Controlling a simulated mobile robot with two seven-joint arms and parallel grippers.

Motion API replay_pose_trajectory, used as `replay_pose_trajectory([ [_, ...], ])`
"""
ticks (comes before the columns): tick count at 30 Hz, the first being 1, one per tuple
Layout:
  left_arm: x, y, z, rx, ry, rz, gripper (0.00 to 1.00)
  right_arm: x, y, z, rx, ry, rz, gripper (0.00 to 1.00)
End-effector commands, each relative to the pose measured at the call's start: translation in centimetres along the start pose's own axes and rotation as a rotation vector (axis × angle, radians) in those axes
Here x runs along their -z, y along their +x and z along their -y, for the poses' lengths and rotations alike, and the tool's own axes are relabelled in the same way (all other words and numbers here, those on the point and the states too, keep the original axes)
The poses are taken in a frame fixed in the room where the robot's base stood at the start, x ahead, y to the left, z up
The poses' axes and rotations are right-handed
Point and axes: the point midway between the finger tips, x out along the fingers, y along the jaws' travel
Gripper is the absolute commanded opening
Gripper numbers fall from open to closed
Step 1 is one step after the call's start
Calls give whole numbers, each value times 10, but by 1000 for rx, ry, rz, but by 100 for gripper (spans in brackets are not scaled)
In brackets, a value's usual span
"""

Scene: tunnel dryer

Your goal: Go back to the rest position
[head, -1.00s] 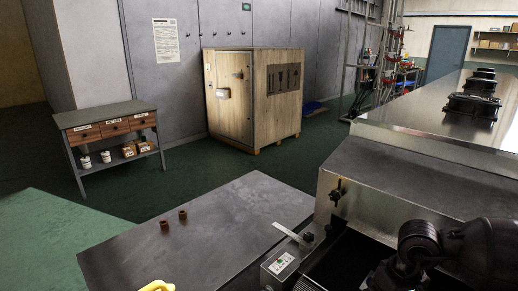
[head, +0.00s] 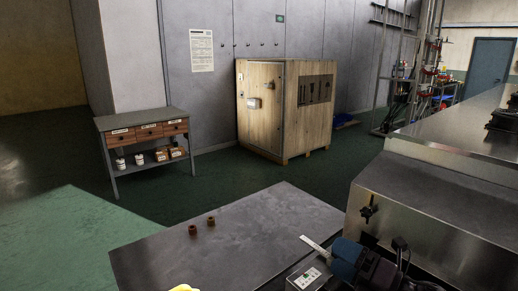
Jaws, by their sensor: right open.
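My right gripper (head: 350,262) is at the lower right of the head view, low over the front of the steel machine (head: 420,205). Its blue and black parts cover part of the small control box (head: 304,278) there. It is open, and I see nothing held in it. My left gripper is not in view.
A dark metal table (head: 240,240) with two small brown cylinders (head: 192,230) (head: 211,221) fills the bottom middle. A yellow thing (head: 183,288) is cut off at the bottom edge. A workbench with drawers (head: 148,132) and a wooden crate (head: 262,110) stand behind; green floor is clear between.

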Motion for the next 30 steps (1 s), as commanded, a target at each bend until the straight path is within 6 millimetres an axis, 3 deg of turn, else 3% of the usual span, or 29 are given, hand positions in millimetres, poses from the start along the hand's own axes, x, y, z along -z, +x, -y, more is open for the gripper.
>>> replay_pose_trajectory([
  [1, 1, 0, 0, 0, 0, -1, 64, -1, -7, 17, 23, 228, 108, 100],
  [5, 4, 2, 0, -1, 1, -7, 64, -1, -33, 63, 63, 766, 372, 100],
  [8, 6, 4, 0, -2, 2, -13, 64, 13, -62, 101, 84, 1107, 559, 100],
  [12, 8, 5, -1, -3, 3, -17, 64, 49, -106, 148, 107, 1468, 790, 100],
  [16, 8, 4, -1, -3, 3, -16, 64, 91, -150, 179, 119, 1678, 963, 100],
  [22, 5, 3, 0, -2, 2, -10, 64, 154, -212, 202, 114, 1837, 1181, 100],
  [27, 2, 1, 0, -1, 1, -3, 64, 193, -243, 206, 139, 1889, 1281, 100],
  [30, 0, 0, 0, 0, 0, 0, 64, 203, -252, 207, 156, 1894, 1302, 100],
])
